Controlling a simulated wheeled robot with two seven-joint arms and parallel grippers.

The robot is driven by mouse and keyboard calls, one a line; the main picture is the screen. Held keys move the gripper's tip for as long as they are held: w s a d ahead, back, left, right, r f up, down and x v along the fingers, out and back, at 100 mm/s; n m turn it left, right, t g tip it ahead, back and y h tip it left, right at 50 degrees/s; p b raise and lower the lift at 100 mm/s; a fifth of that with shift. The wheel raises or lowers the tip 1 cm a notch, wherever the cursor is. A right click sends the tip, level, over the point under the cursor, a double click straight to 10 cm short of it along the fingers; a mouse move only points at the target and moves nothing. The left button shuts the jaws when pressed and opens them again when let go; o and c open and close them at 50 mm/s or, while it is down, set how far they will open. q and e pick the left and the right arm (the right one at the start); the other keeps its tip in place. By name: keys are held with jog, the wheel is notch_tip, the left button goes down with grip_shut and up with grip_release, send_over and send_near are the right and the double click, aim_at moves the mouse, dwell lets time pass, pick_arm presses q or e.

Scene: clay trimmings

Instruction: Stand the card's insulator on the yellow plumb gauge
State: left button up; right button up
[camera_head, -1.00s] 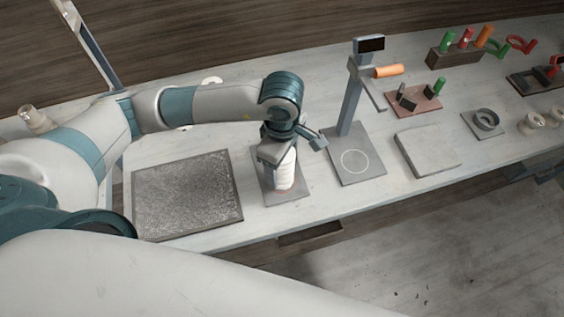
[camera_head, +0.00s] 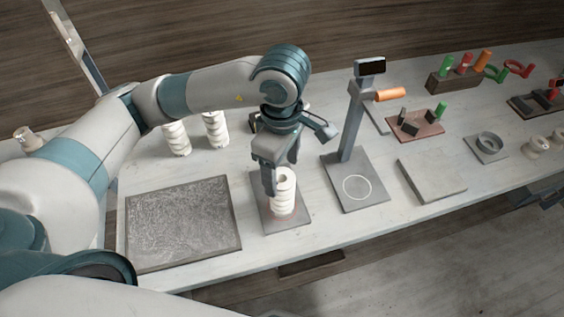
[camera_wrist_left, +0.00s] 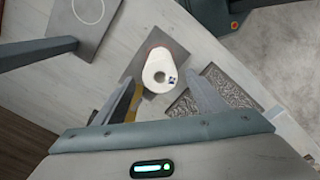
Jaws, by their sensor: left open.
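A white ribbed insulator (camera_head: 284,190) stands upright on a small grey plate (camera_head: 268,219) with a reddish patch. In the left wrist view the insulator (camera_wrist_left: 157,72) shows its top hole and a small blue mark beside it. My left gripper (camera_head: 281,172) is open, just above and behind this insulator; in the wrist view its fingers are spread either side of it, apart from it. Two more white ribbed insulators (camera_head: 176,138) (camera_head: 215,128) stand behind the arm. A yellow piece (camera_wrist_left: 134,103) shows beside one finger, mostly hidden; I cannot tell whether it is the plumb gauge. I cannot make out which display is the card.
A dark textured tray (camera_head: 183,267) lies left of the plate. A grey slab (camera_head: 432,193) and a ring on a plate (camera_head: 489,141) lie farther right.

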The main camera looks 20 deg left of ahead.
pick_arm(q)
jog(key=shift+r+b, duration=0.3)
jog(key=shift+r, duration=1.35)
